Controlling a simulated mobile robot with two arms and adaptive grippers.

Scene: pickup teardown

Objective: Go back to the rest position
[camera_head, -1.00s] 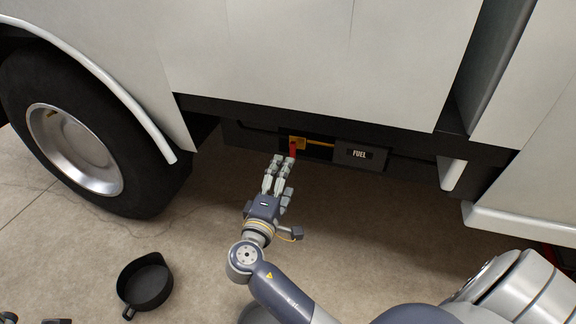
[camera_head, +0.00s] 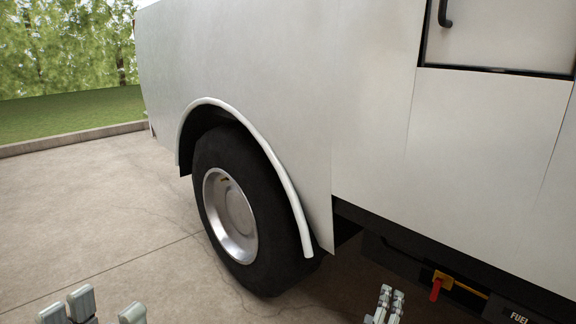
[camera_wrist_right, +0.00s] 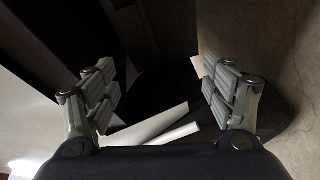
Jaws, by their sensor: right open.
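My right gripper (camera_head: 384,306) shows at the bottom edge of the head view, right of the wheel, below and left of a red valve handle (camera_head: 436,289) and apart from it in the picture. In the right wrist view the fingers of my right gripper (camera_wrist_right: 167,95) are spread apart with nothing between them. My left gripper (camera_head: 104,310) shows at the bottom left of the head view. Its fingers stand apart over the concrete, with no object seen between them; the rest of it is cut off by the frame.
The white truck body (camera_head: 290,110) fills the right side. Its rear wheel (camera_head: 232,216) stands in the middle. A yellow fitting (camera_head: 444,281) and the FUEL label (camera_head: 519,318) sit under the body. Open concrete (camera_head: 90,220) lies left, with a curb and grass behind.

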